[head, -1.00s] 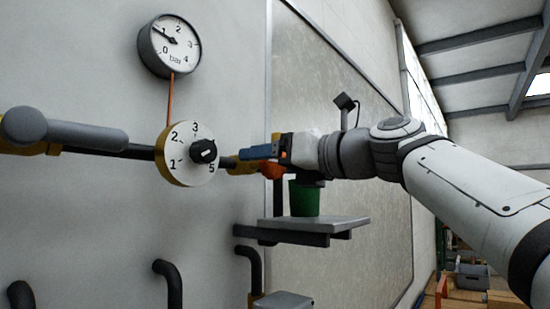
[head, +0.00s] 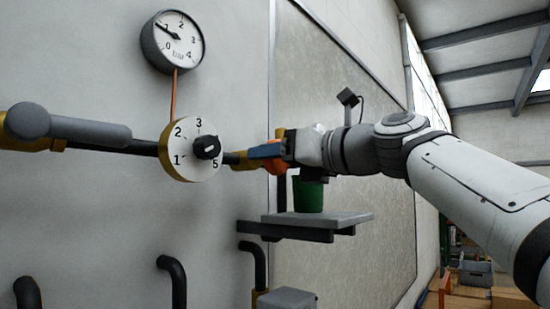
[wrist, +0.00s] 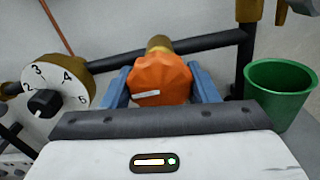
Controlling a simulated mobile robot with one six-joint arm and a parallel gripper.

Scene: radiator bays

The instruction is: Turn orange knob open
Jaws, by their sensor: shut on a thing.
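The orange knob (wrist: 160,80) is a faceted knob on a brass fitting of the dark pipe. In the wrist view it sits between the two blue fingers of my gripper (wrist: 160,88), one finger on each side. A short pale mark shows on the knob's face. In the head view my gripper (head: 268,152) reaches the pipe from the right, and the knob (head: 276,166) is mostly hidden behind the fingers. My gripper is shut on the orange knob.
A numbered white dial (head: 186,150) with a black knob (head: 207,146) is left of my gripper. A pressure gauge (head: 172,42) hangs above it. A green cup (head: 308,195) stands on a grey shelf (head: 318,221) below my wrist. A grey lever (head: 75,128) is at far left.

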